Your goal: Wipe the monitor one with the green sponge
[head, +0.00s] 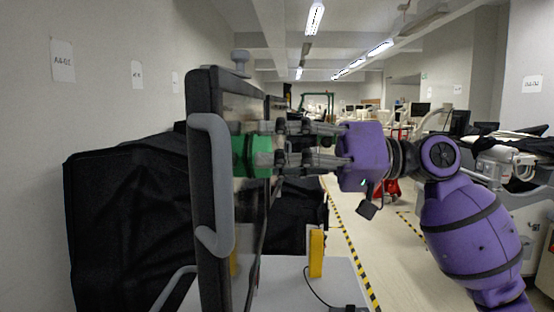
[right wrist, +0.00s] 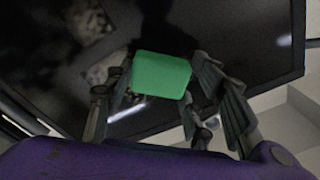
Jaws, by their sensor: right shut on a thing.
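The monitor (head: 202,92) stands upright and close in the head view, seen almost edge-on, with a grey handle on its near side. Its dark, reflective screen (right wrist: 255,40) fills much of the right wrist view. My right gripper (head: 264,143) comes in from the right and is shut on the green sponge (head: 249,157). The sponge also shows between the fingers in the right wrist view (right wrist: 160,75). The sponge is at the screen face, at upper-middle height, and appears to touch it; exact contact is hard to tell. My left gripper is not in view.
A black-covered cart (head: 120,215) stands behind the monitor at the left, by the wall. A yellow object (head: 316,254) stands on the pale surface (head: 345,275) below my right gripper. Carts with equipment (head: 500,165) line the right side. Open floor with striped tape runs between.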

